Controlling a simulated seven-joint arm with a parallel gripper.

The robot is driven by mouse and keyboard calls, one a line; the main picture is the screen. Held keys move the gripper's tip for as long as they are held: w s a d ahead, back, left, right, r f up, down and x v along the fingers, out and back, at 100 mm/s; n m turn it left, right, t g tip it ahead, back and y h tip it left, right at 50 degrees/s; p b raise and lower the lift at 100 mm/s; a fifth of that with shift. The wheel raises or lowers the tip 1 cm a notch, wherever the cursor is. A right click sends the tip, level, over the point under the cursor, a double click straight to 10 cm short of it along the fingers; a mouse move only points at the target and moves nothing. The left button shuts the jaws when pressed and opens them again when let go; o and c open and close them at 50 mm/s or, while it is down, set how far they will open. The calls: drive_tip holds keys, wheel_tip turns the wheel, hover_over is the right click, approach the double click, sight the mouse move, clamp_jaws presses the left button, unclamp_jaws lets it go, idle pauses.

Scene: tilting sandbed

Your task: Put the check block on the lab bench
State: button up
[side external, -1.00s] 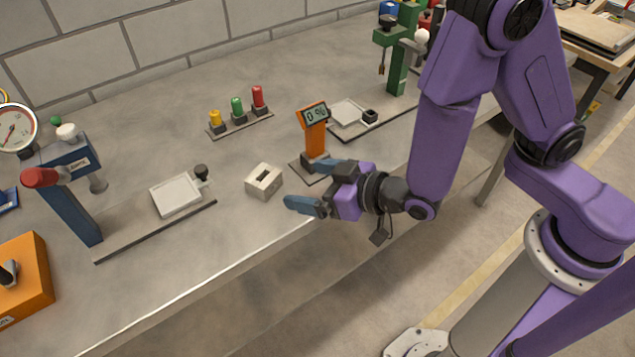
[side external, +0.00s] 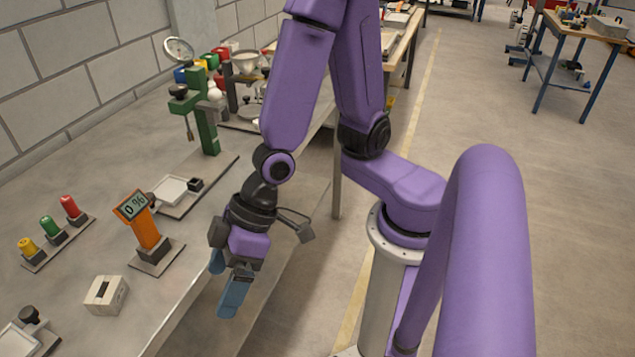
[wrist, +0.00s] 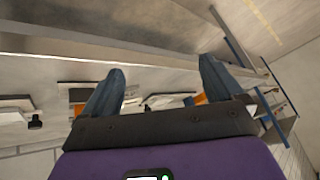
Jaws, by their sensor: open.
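The pale block with a dark slot in its top, which I take to be the check block (side external: 106,295), sits on the grey lab bench (side external: 150,332) near its front edge. It is left of the orange stand with a "0 %" display (side external: 146,232). My gripper (side external: 226,288) hangs at the bench's front edge, to the right of the block and apart from it. Its two blue fingers point down, open and empty. In the wrist view the fingers (wrist: 160,78) are spread apart, with nothing between them; I cannot make out the block there.
A green stand (side external: 206,135) with a white plate is farther along. Another plate (side external: 14,343) is at the lower left. Bare bench surrounds the block.

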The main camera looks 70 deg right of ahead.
drive_tip(key=s+d+r+n+g+h, duration=0.1)
drive_tip(key=s+d+r+n+h, duration=0.1)
drive_tip(key=d, duration=0.7)
drive_tip(key=s+d+r+n+g+h, duration=0.1)
drive_tip(key=s+d+r+n+h, duration=0.1)
drive_tip(key=s+d+r, duration=0.3)
drive_tip(key=s+d+h, duration=0.1)
drive_tip(key=d, duration=0.3)
drive_tip(key=shift+s+d+n+g, duration=0.15)
drive_tip(key=shift+n+g, duration=0.15)
drive_tip(key=shift+g, duration=0.1)
